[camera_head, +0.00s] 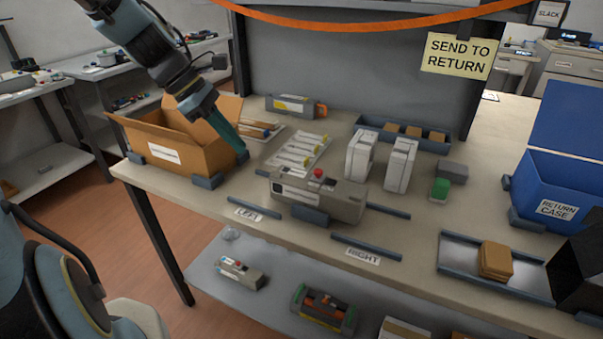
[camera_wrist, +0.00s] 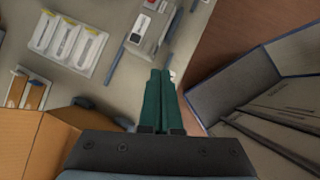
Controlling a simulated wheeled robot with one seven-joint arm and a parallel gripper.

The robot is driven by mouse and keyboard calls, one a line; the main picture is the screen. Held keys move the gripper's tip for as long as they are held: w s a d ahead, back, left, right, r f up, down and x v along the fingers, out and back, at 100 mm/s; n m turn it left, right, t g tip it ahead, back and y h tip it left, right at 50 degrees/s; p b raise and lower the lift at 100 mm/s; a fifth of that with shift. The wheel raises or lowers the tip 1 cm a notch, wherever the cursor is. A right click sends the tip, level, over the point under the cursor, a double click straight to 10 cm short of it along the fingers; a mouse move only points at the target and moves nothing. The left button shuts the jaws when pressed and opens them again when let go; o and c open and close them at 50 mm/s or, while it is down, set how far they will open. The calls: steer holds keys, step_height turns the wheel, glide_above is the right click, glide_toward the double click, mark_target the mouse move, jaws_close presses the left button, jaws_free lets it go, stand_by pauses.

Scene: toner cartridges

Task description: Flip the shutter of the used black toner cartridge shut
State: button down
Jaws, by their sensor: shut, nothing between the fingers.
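A grey cartridge-like unit (camera_head: 335,200) with a red knob on top sits mid-bench between the LEFT and RIGHT labels. Part of it shows at the top of the wrist view (camera_wrist: 148,35). I cannot tell whether it is the used black cartridge, and no shutter is clear. Another grey cartridge with a yellow label and an orange end (camera_head: 292,105) lies at the bench's back. My gripper (camera_head: 241,153) is at the right side of the open cardboard box, left of the grey unit and apart from it. Its green fingers (camera_wrist: 159,73) are together and empty in the wrist view.
The cardboard box (camera_head: 151,153) stands at the bench's left end. A tray of white strips (camera_head: 291,152) and two white upright blocks (camera_head: 400,165) lie behind the unit. A blue return case (camera_head: 553,188) is at right. Low rails (camera_head: 367,248) edge the front.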

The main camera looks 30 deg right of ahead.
steer(key=shift+n+g+h, duration=0.3)
steer(key=shift+n+h, duration=0.3)
steer(key=shift+n, duration=0.2)
steer(key=d, duration=0.1)
steer(key=d+r, duration=0.1)
steer(key=d, duration=0.1)
steer(key=shift+s+d+r, duration=0.3)
steer(key=shift+d+r, duration=0.05)
steer(key=b, duration=0.1)
glide_toward(316, 177)
steer(key=f, duration=0.3)
steer(key=shift+w+a+f, duration=0.1)
steer(key=shift+w+a, duration=0.15)
steer(key=d, duration=0.1)
steer(key=s, duration=0.1)
steer(key=d, duration=0.1)
steer(key=shift+s+d+f+p, duration=0.25)
steer(key=shift+d+f+p, duration=0.05)
steer(key=shift+d, duration=0.05)
steer(key=shift+s+d+f, duration=0.15)
steer(key=shift+d, duration=0.2)
steer(key=shift+s, duration=0.1)
